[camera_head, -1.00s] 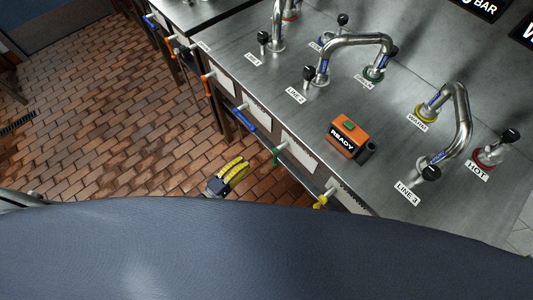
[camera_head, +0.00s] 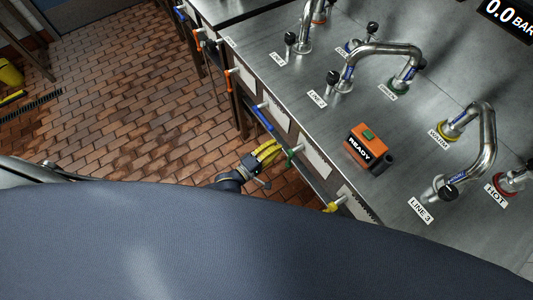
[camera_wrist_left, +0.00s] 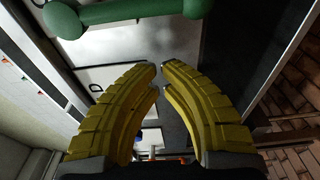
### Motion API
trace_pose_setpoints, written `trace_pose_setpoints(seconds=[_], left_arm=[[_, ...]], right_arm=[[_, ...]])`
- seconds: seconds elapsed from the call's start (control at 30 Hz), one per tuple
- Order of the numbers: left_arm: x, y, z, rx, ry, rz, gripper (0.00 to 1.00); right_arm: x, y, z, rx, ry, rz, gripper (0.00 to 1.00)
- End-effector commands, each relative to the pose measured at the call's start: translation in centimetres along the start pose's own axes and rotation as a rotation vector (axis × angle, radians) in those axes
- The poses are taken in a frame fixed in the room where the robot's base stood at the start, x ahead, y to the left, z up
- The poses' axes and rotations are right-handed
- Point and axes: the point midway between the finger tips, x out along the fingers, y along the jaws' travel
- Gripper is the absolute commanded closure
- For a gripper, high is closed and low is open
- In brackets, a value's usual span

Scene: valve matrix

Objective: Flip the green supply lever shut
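The green supply lever (camera_head: 291,156) is on the front of the steel counter, below its edge, between the blue and yellow levers. In the left wrist view the green lever (camera_wrist_left: 130,12) lies across the top as a bar with rounded ends. My left gripper (camera_head: 279,147) is just left of it in the head view, its yellow fingers pointing toward the counter. In the left wrist view the fingertips (camera_wrist_left: 159,66) are nearly together with a thin gap, hold nothing, and are apart from the lever. My right gripper is not in view.
A blue lever (camera_head: 262,119) and a yellow lever (camera_head: 332,207) flank the green one along the counter front. An orange READY box (camera_head: 367,147) and several curved pipes stand on the counter (camera_head: 300,85).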

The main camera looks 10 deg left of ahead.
Motion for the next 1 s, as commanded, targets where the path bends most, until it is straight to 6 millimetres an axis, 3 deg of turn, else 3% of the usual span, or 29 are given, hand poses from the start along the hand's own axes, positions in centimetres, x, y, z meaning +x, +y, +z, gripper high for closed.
trace_pose_setpoints(seconds=[0.03, 0.13, 0.4, 1.0], left_arm=[[0.8, 0.0, 0.0, 0.000, 0.001, 0.001, 1.00], [-0.1, -0.1, 1.6, -0.003, 0.000, -0.001, 1.00], [-0.8, 0.0, 3.4, -0.001, 0.001, -0.001, 1.00], [-1.1, -0.1, 3.6, -0.008, 0.007, -0.002, 1.00]], right_arm=[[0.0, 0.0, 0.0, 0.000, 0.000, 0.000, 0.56], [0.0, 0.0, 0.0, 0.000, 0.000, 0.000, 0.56], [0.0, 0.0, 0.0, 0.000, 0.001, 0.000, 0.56], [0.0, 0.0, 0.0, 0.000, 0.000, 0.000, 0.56]])
